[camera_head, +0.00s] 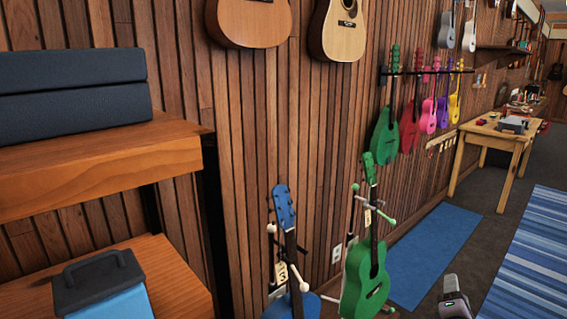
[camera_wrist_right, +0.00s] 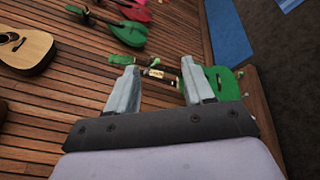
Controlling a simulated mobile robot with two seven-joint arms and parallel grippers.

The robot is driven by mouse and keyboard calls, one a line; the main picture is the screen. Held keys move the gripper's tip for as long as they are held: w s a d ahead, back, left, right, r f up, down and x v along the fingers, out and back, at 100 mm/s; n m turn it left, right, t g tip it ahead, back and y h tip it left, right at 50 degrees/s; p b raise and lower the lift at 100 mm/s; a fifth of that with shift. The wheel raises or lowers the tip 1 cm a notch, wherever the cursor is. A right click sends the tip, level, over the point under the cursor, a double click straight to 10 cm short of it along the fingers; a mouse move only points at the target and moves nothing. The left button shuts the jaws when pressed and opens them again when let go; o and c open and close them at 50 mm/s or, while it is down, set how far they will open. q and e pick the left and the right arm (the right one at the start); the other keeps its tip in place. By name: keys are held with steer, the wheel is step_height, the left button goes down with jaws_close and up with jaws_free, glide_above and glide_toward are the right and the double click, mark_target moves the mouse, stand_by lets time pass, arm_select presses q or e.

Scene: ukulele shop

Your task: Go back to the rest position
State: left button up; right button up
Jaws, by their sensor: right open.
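My right gripper (camera_head: 453,292) shows at the bottom right of the head view, in front of the blue mat and to the right of the green ukulele. In the right wrist view its two fingers (camera_wrist_right: 159,64) are spread apart with nothing held between them. The green ukulele (camera_head: 366,272) stands upright on a stand, with a tag on its neck; its body also shows in the right wrist view (camera_wrist_right: 226,84), beyond one finger. A gap to the gripper seems to remain, but its depth is hard to judge. My left gripper is not in view.
A blue ukulele (camera_head: 284,208) on a stand is left of the green one. A wooden shelf (camera_head: 110,160) holds dark cases at the left. Instruments hang on the slatted wall. A wooden table (camera_head: 493,137) stands at the back right; a blue mat (camera_head: 428,250) covers open floor.

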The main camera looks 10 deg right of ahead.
steer(key=s+a+f+m+g+y, duration=0.3)
steer(key=s+a+f+m+y, duration=0.3)
steer(key=s+a+f+y, duration=0.65)
steer(key=s+a+f+m, duration=0.2)
steer(key=s+a+m, duration=0.2)
steer(key=a, duration=0.3)
steer(key=s+a+f+m, duration=0.1)
steer(key=s+a+m, duration=0.3)
steer(key=a, duration=0.4)
steer(key=shift+s+a+f+m, duration=0.15)
steer(key=shift+a+f+m, duration=0.05)
steer(key=shift+f+m, duration=0.25)
